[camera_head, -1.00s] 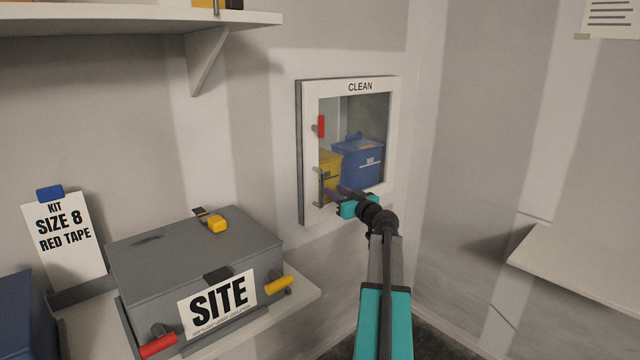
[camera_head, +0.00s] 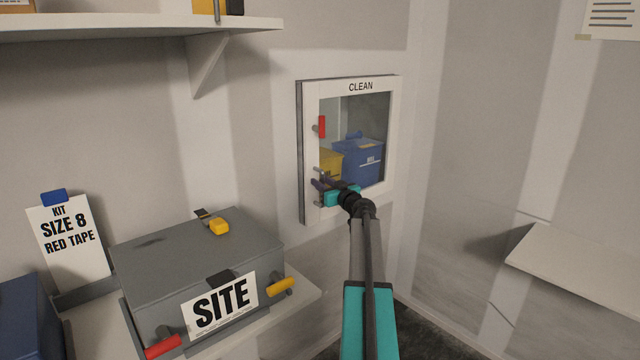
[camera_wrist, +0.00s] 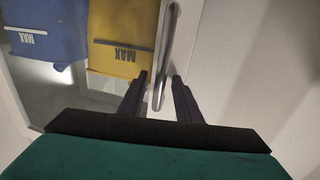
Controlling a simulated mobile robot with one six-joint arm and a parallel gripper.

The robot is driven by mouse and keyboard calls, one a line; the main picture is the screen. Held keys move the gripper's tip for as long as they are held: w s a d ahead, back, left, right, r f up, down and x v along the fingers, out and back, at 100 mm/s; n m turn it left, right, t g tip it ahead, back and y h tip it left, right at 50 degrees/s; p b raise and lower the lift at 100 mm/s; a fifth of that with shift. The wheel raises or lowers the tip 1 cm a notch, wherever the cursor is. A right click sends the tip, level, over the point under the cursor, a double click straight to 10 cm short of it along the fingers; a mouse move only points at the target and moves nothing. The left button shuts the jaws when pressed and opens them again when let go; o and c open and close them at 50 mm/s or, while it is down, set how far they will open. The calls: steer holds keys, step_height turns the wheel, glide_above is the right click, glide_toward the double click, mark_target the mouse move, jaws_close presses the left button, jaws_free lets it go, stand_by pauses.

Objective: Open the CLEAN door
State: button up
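The CLEAN door (camera_head: 360,87) is a white frame with a clear pane in the wall, and it looks shut. A metal bar handle (camera_head: 317,187) stands upright at its lower left. A red latch piece (camera_head: 321,127) sits higher on the same side. My gripper (camera_head: 325,184) is at the handle, partly covering it. In the wrist view the handle (camera_wrist: 167,50) runs down between my two dark fingertips (camera_wrist: 160,78). The fingers are apart, with visible gaps on both sides of the bar. I cannot tell how deep the bar lies between them.
Behind the pane are a blue bin (camera_head: 362,163) and a yellow bin (camera_head: 330,161). A grey SITE box (camera_head: 195,255) with red and yellow handles sits on a shelf at left. A white shelf (camera_head: 580,265) juts out at right.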

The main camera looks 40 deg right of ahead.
steer(key=shift+w, duration=0.15)
jaws_close()
steer(key=shift+a+f, duration=0.15)
